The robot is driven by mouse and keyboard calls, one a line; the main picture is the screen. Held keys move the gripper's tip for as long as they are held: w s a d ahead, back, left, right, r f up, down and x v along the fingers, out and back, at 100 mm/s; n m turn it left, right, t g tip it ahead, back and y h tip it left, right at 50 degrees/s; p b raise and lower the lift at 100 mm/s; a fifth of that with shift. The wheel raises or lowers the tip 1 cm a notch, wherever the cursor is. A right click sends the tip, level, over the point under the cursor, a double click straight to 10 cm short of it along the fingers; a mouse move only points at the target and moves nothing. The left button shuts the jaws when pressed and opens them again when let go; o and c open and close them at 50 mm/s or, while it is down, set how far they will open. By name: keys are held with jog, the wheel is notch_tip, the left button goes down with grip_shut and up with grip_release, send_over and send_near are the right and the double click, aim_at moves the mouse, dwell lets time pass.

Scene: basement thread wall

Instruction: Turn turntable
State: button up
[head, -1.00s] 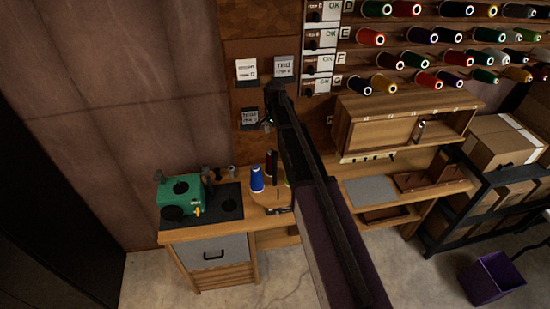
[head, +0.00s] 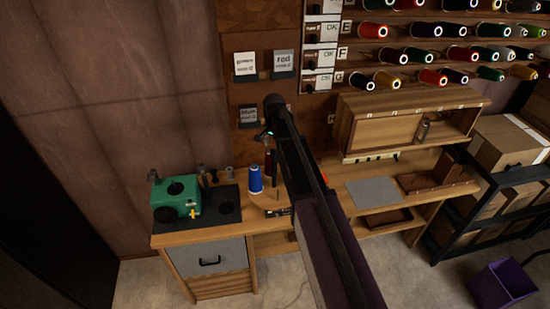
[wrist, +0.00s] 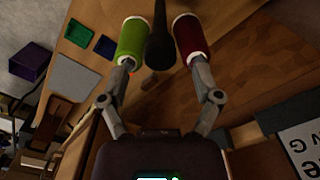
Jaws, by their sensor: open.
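The turntable (head: 266,201) is a round wooden disc on the bench top in the head view, partly hidden by my arm. A blue spool (head: 256,180) stands upright on it, with a dark red spool (head: 268,163) behind. In the wrist view a green spool (wrist: 134,42) is by the left fingertip and a red spool (wrist: 189,36) by the right one. A dark post (wrist: 160,45) rises between them. My gripper (wrist: 160,62) is open, its fingers spread wide. I cannot tell whether the fingertips touch the spools. My arm hides the gripper in the head view.
A green machine (head: 175,198) stands on the bench's left end. A grey mat (head: 374,192) lies to the right, below a wooden rack (head: 385,128). Labelled cards (head: 245,65) hang on the back panel. A purple bin (head: 503,284) stands on the floor at right.

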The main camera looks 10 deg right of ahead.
aim_at(274, 152)
jog(key=shift+f+b, duration=1.55)
jog(key=shift+f, duration=0.35)
